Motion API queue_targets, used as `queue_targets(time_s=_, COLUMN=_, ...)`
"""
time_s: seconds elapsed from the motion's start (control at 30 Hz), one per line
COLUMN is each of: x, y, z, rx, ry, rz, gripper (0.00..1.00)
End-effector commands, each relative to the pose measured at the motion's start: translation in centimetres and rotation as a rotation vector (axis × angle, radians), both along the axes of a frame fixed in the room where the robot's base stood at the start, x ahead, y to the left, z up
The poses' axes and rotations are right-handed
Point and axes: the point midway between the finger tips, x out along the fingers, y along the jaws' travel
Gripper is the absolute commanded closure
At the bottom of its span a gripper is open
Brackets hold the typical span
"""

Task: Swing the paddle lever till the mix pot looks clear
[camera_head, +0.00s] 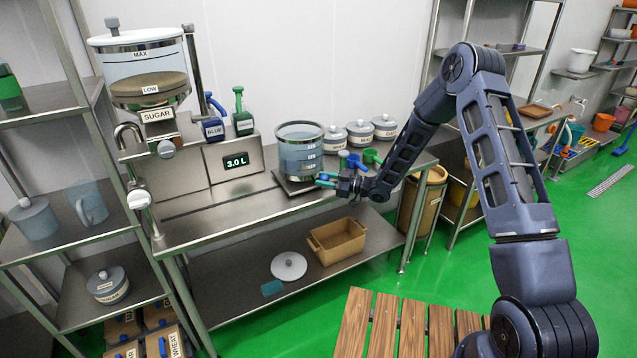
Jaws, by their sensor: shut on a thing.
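The mix pot (300,150) is a see-through cylinder with a dark rim and several small white labels, standing on the steel counter. It is filled with a see-through bluish-grey liquid; at this size I cannot tell whether any grains remain in it. My gripper (338,183) is at the lower right of the pot, shut on the paddle lever (325,180). Only a small teal part of the lever shows, and the jaws hide the rest. The paddle inside the pot cannot be made out.
Blue (213,120) and green (243,115) handled dispensers are behind. Several lidded canisters (360,134) and scoops (370,156) crowd the counter right of the pot. A wooden slatted platform (385,325) lies in front.

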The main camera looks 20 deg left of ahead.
Motion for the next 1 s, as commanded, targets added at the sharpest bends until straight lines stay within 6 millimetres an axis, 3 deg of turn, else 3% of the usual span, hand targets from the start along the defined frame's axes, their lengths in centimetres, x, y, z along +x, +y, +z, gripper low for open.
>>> queue_targets(time_s=0.6, x=5.0, y=-2.2, z=0.1, rx=0.003, ry=-0.001, rz=0.041, gripper=1.00)
queue_targets(time_s=1.0, x=6.4, y=-2.5, z=0.1, rx=0.002, ry=-0.001, rz=0.042, gripper=1.00)
